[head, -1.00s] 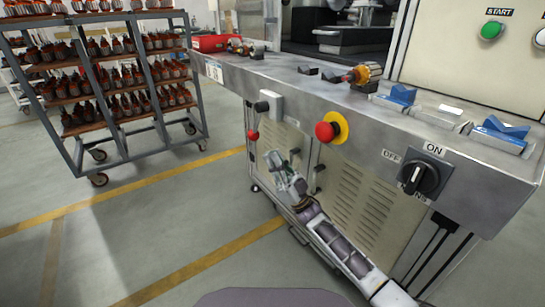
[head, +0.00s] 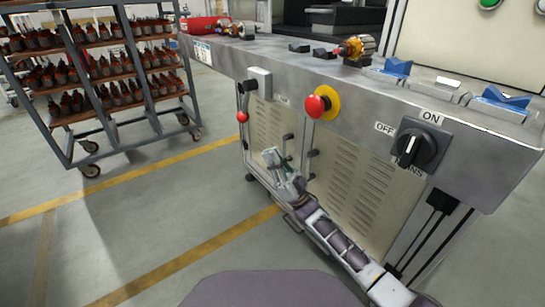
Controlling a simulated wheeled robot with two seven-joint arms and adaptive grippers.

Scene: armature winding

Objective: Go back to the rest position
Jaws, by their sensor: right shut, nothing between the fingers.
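My right gripper (head: 281,160) hangs low in front of the machine's vented cabinet front (head: 358,185), below the bench top and to the left of the red emergency button. It is shut and empty. My right arm comes in from the bottom right. My left gripper is not in the picture. An armature (head: 356,47) with a copper and orange body rests on a dark support on the bench top (head: 275,55), well above my gripper.
A rack (head: 62,148) of armatures stands at the left. A red emergency button (head: 318,104), a rotary mains switch (head: 413,147) and a small lever box (head: 258,84) stick out from the machine front. Blue V-blocks (head: 499,99) sit on the bench.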

